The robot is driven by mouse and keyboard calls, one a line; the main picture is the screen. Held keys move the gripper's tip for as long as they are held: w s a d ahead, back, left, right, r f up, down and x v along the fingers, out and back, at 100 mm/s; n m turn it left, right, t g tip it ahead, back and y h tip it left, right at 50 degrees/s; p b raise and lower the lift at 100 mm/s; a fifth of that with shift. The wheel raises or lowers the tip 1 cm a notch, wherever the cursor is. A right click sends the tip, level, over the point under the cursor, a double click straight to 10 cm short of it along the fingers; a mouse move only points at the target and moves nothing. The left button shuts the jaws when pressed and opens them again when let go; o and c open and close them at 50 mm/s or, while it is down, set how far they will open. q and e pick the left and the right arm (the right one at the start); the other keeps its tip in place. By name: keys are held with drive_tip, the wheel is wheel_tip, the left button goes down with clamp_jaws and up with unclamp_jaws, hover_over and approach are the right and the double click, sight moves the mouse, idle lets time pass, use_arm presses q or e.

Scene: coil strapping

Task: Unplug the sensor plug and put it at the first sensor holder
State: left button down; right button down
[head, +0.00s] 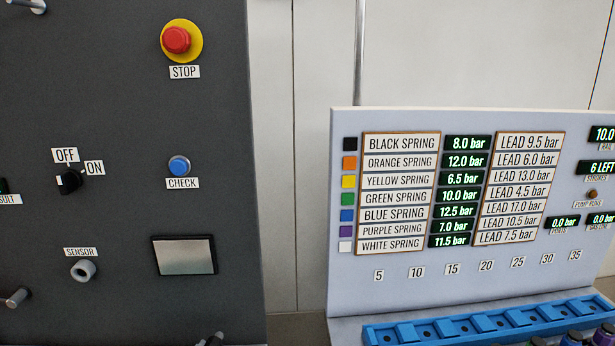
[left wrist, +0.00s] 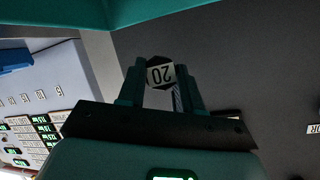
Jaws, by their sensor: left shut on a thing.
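In the left wrist view my left gripper (left wrist: 161,80) is shut on a dark hexagonal piece with a white label reading 20 (left wrist: 160,74). I cannot tell whether this piece is the sensor plug. In the head view a grey round socket or fitting (head: 83,270) sits below the SENSOR label (head: 80,252) on the dark panel; I cannot tell whether anything is plugged into it. No sensor holder can be made out for sure. Neither gripper shows in the head view.
The dark panel carries a red stop button (head: 176,40), a blue check button (head: 179,166), a knob (head: 70,181) and jutting metal pegs (head: 17,298). A pale board (head: 345,270) lists springs and pressures. A blue slotted rack (head: 490,321) stands below it.

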use_arm(q)
drive_tip(key=shift+s+d+f, duration=0.75)
drive_tip(key=shift+s+d, duration=0.15)
drive_tip(key=shift+s, duration=0.1)
drive_tip(key=v, duration=0.3)
drive_tip(key=shift+s+r, duration=0.1)
drive_tip(key=shift+s, duration=0.1)
